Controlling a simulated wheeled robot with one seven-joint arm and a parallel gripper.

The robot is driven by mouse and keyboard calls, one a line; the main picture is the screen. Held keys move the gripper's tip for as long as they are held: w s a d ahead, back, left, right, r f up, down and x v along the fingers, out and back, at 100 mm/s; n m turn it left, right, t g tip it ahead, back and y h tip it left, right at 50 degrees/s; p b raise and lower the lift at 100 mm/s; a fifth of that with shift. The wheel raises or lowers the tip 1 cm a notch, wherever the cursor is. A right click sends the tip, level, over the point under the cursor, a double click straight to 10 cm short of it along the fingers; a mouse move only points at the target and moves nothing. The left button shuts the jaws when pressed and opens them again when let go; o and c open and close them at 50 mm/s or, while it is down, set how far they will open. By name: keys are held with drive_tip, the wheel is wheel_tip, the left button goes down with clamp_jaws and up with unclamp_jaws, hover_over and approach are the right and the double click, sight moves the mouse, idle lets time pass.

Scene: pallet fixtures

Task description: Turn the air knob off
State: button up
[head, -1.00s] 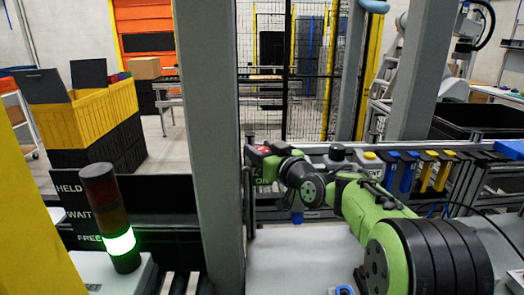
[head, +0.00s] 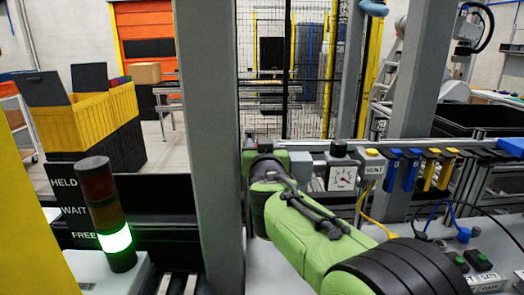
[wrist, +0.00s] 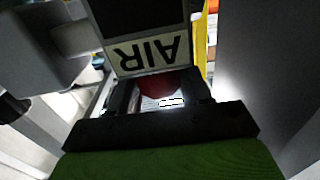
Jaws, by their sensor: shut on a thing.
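The red air knob (wrist: 158,84) shows in the wrist view, below an upside-down white label reading AIR (wrist: 150,54). My gripper (wrist: 160,92) has its dark fingers on both sides of the knob and is shut on it. The knob's lower part and its exact turn angle cannot be made out. In the head view my green arm covers the knob and the fingers, at the left end of the rail beside the grey post.
Blue and yellow handles (head: 409,170) follow along the rail. A grey post (head: 210,130) stands close on the left. A stack light (head: 108,215) glows green beside FREE.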

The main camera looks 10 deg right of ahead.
drive_tip(key=shift+h, duration=0.3)
drive_tip(key=o, duration=1)
drive_tip(key=shift+s, duration=0.1)
drive_tip(key=s+a, duration=0.1)
drive_tip(key=s, duration=0.4)
drive_tip(key=s+a+b, duration=0.1)
drive_tip(key=s, duration=0.4)
drive_tip(key=s+a+b, duration=0.1)
drive_tip(key=s, duration=0.4)
drive_tip(key=shift+s, duration=0.15)
drive_tip(key=shift+f, duration=0.1)
